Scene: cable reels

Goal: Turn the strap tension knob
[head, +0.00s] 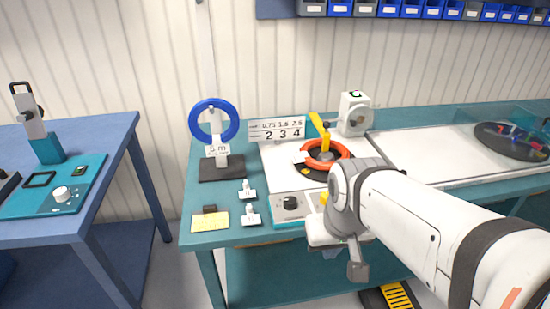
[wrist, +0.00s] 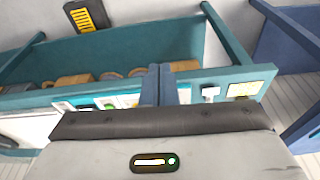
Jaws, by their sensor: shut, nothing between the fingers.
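A round white knob (head: 62,193) sits on a teal panel (head: 25,207) on the blue table at the left. A black knob (head: 290,203) sits on a grey box at the front of the teal bench. No readable label shows which one is the strap tension knob. My gripper shows in the wrist view (wrist: 159,70), with its two blue-grey fingers together and nothing between them. In the head view my arm reaches over the bench's front edge, right of the black knob; the fingertips are not clear there. Neither knob can be made out clearly in the wrist view.
The teal bench (head: 230,237) carries a blue ring on a stand (head: 214,120), an orange ring (head: 322,163) with a yellow lever, a number display (head: 277,130) and small white tags. A gap separates it from the blue table (head: 112,145). A yellow-striped step (head: 397,296) lies on the floor.

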